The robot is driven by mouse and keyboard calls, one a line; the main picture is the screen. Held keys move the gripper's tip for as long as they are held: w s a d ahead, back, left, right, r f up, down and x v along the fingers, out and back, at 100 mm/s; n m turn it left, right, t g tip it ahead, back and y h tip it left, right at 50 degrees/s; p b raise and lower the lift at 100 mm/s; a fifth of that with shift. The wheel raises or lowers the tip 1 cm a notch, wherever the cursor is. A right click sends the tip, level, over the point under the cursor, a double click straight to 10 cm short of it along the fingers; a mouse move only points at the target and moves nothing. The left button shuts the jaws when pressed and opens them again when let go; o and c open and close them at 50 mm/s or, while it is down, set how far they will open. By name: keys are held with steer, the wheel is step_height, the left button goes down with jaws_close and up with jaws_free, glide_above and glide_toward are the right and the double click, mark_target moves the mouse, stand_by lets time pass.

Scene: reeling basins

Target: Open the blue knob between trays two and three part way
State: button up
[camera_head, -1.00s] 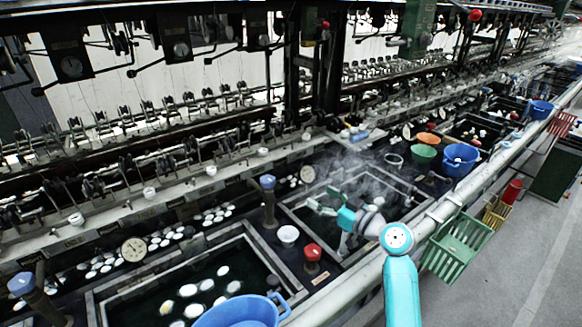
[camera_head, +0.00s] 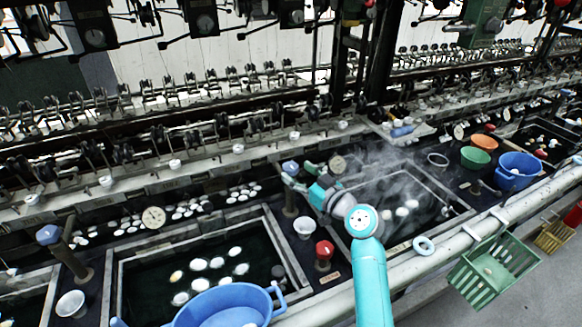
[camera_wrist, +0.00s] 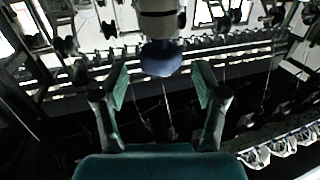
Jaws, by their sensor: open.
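A blue knob (camera_head: 290,168) tops a dark upright post between the tray with white cocoons (camera_head: 115,285) and the steaming tray (camera_head: 455,205) to its right. My gripper (camera_head: 299,177) is right beside this knob, its two fingers spread and pointing at it. In the wrist view the blue knob (camera_wrist: 160,58) lies ahead of the gap between the fingertips of my gripper (camera_wrist: 161,78), close to centre. Nothing is held, and I cannot tell whether a finger touches the knob. A second blue knob (camera_head: 48,235) stands farther left.
A red knob (camera_head: 324,248) and a white cup (camera_head: 304,227) stand near my arm. A large blue basin (camera_head: 228,303) is at the front. A dial gauge (camera_head: 337,165) is just behind my gripper. Reeling machinery runs along the back; a green crate (camera_head: 493,270) hangs at the right front.

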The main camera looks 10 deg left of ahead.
mark_target(295, 171)
steer(key=shift+x, duration=1.95)
steer(key=shift+c, duration=0.2)
steer(key=c, duration=1.1)
